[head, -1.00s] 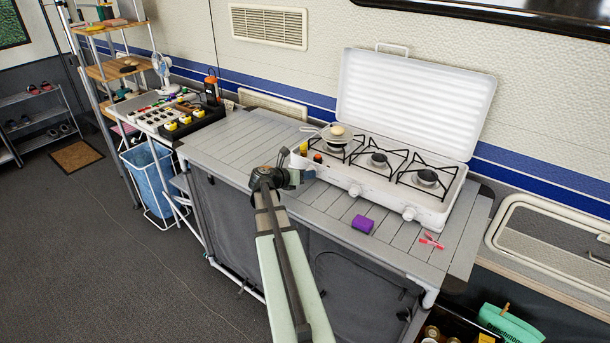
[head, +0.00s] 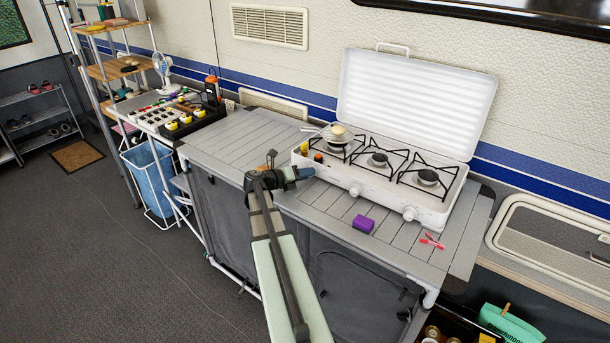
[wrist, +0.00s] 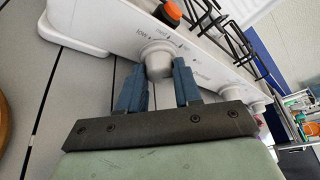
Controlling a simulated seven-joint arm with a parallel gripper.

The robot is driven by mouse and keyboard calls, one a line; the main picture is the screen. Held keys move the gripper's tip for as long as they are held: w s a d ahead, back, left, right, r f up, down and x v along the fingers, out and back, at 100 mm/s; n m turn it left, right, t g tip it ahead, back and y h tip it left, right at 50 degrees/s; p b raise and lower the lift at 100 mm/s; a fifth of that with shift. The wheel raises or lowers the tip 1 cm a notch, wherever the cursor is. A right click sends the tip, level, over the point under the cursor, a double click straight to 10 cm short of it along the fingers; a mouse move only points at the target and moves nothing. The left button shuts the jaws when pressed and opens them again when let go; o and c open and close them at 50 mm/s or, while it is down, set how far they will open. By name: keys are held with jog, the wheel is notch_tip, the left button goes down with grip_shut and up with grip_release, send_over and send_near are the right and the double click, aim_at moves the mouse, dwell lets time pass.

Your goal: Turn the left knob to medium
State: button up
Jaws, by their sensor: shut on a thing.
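The white gas stove (head: 450,212) stands on the slatted counter with its lid up. My gripper (wrist: 158,68) is shut on the left knob (wrist: 157,50), with one blue finger on each side of it. The knob is white and round, on the stove's front panel, with printed marks beside it. In the head view my gripper (head: 305,173) is at the left end of the stove front and hides the left knob. The middle knob (head: 355,190) and the right knob (head: 408,213) are clear of my gripper.
A pan (head: 326,133) sits on the left burner, with a pale round thing in it. An orange-topped item (wrist: 168,12) is close above the left knob. The counter left of the stove is clear.

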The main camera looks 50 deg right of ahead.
dwell(0.3)
jog(key=o, duration=1)
jog(key=shift+o, duration=0.2)
